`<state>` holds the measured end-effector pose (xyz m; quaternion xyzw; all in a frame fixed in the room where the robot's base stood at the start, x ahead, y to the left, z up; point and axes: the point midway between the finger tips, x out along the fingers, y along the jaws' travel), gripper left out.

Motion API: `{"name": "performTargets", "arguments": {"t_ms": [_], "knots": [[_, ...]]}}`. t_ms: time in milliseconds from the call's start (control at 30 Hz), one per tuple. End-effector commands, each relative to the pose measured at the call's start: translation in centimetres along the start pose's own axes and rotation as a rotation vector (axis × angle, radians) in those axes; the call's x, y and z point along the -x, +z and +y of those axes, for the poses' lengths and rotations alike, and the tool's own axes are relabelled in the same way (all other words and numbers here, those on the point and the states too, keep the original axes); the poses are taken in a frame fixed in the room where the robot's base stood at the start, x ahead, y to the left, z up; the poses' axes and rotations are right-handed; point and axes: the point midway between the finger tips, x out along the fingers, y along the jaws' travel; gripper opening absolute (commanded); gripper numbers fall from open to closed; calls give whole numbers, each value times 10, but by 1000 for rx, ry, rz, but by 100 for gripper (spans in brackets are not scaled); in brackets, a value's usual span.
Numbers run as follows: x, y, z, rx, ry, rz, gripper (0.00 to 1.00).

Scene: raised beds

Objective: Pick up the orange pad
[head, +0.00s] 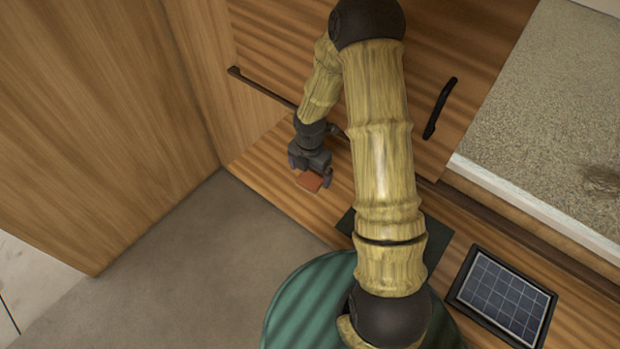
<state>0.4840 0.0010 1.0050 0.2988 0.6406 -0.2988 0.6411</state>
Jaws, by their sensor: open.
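The orange pad (309,181) is a small flat reddish-orange piece on the striped wooden surface, left of the middle in the head view. My gripper (309,172) is open, with its dark fingers reaching down at the pad, one on each side of it as seen from here. The gripper body hides the far part of the pad. I cannot tell whether the fingers touch it.
A tall wooden panel (110,120) stands at the left. A long dark rod (262,89) and a black handle (440,108) are on the wood behind. A gridded dark panel (503,295) lies at the lower right. A speckled bed (560,120) is at the right.

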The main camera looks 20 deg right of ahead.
Motion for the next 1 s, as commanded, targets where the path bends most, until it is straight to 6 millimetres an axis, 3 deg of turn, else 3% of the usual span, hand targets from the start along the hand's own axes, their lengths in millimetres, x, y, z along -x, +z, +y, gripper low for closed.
{"name": "performTargets", "arguments": {"t_ms": [333,900,933,1000], "knots": [[-37,5,3,1,-2,1,94],[-40,5,3,0,0,0,94],[-40,5,3,0,0,0,92],[-40,5,3,0,0,0,78]]}}
